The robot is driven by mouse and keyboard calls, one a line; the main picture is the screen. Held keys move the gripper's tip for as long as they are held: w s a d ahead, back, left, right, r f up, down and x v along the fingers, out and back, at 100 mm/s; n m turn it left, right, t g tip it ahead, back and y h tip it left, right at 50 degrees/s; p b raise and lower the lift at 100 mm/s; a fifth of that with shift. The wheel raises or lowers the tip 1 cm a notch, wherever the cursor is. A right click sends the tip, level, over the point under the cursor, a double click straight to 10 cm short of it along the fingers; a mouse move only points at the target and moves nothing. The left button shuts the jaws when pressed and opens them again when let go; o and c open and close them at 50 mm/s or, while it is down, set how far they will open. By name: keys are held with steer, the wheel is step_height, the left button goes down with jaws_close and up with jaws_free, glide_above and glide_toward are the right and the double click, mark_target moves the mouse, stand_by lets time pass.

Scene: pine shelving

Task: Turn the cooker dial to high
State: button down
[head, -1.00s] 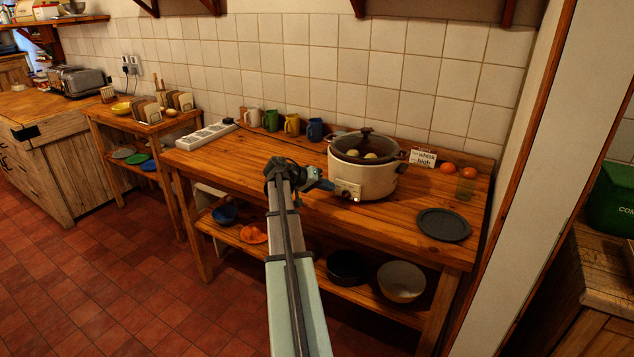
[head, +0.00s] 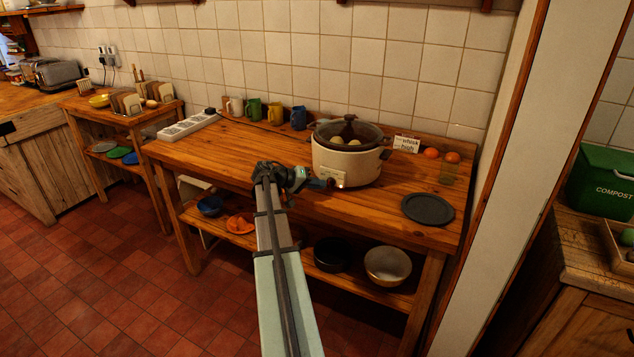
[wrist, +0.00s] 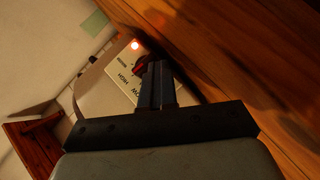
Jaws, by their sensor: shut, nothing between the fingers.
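The cream cooker (head: 347,165) stands on the wooden table with a dark-rimmed lid and pale round items inside. Its label panel (head: 331,176) faces me at the lower front. In the wrist view the panel (wrist: 127,78) shows lettering including HIGH, a lit red-orange lamp (wrist: 135,45) and the dark dial (wrist: 141,64) with a red mark. My gripper (head: 328,184) is shut and empty, with its tips right at the dial. In the wrist view the shut fingers (wrist: 157,72) partly cover the dial, and I cannot tell whether they touch it.
A dark round plate (head: 428,209) lies right of the cooker. A small sign (head: 406,144), oranges (head: 431,153) and a glass (head: 448,173) stand behind it. Bowls (head: 387,265) sit on the lower shelf.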

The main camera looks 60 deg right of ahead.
steer(key=shift+f+n+g+h, duration=0.35)
steer(key=shift+n+g, duration=0.25)
steer(key=shift+g, duration=0.1)
steer(key=shift+s+f, duration=0.1)
steer(key=shift+s, duration=0.05)
steer(key=shift+f, duration=0.1)
